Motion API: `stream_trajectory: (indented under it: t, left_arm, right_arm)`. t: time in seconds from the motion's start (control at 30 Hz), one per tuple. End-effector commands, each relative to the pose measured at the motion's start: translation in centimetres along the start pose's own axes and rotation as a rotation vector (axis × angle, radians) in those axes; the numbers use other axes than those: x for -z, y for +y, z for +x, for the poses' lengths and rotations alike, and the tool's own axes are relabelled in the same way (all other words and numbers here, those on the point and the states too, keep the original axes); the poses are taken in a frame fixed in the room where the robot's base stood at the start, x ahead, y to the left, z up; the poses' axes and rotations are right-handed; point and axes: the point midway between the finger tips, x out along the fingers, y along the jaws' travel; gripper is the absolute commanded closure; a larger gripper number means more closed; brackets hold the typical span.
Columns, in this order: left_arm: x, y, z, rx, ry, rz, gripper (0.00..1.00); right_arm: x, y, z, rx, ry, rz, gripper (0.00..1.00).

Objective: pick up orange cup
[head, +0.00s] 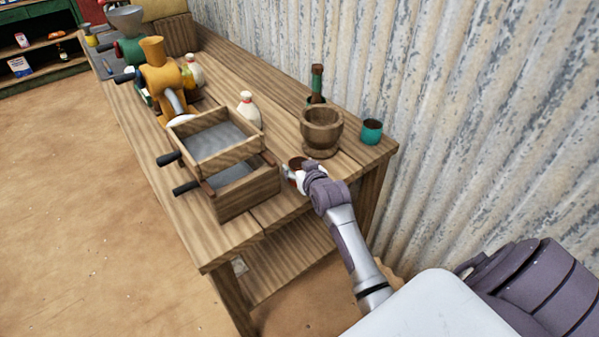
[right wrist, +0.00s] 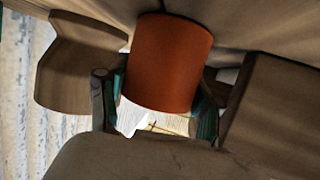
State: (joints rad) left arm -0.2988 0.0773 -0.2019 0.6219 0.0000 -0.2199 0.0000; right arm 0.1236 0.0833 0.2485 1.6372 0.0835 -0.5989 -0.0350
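The orange cup (right wrist: 168,62) fills the middle of the right wrist view, which is turned upside down. In the head view only a small part of the cup (head: 296,163) shows, with a dark inside, just past my right gripper (head: 293,171). The two fingers of my right gripper (right wrist: 160,112) stand on either side of the cup, their teal pads partly hidden by it. I see no clear gap, but cannot tell whether they press on it. I cannot tell whether the cup touches the table. My left gripper is out of view.
A wooden mortar (head: 321,131) and teal cup (head: 372,131) stand beyond the cup on the wooden table (head: 262,85). A wooden sieve box (head: 251,189) is close to its left. Grinders and white bottles stand farther back. A corrugated wall (head: 430,100) runs along the right.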

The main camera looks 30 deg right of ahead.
Motion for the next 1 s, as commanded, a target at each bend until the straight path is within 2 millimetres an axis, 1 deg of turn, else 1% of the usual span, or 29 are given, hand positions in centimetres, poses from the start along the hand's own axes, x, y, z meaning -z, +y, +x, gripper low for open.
stream_trajectory:
  t: [0.03, 0.07, 0.1, 0.37, 0.53, 0.67, 0.7, 0.77, 1.0]
  left_arm:
    - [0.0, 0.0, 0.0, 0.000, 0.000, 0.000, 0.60]
    - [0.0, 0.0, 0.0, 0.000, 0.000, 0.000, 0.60]
    - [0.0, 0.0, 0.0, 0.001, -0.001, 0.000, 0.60]
    - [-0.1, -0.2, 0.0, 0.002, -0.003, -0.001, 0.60]
    - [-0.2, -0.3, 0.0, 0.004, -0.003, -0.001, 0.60]
    - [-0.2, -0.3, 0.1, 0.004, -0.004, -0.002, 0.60]
    - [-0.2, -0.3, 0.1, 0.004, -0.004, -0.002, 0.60]
    - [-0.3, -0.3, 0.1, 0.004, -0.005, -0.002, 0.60]
    - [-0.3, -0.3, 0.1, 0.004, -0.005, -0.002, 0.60]
  right_arm:
    - [-0.1, 0.0, 0.0, 0.000, -0.001, 0.000, 0.64]
    - [-0.1, 0.0, 0.0, 0.000, -0.001, 0.000, 0.69]
    - [0.0, 0.0, 0.0, 0.000, 0.000, 0.000, 0.72]
    - [0.1, 0.0, -0.1, 0.000, 0.000, 0.000, 0.72]
    - [1.4, 0.0, -0.5, 0.000, 0.003, 0.000, 0.72]
    - [3.5, 0.0, -1.3, 0.000, 0.006, -0.001, 0.72]
    - [4.2, 0.0, -1.7, 0.000, 0.006, -0.001, 0.72]
    - [4.1, 0.8, -3.2, -0.003, 0.002, -0.003, 0.72]
    - [5.2, 3.3, -9.0, -0.001, 0.001, -0.004, 0.72]
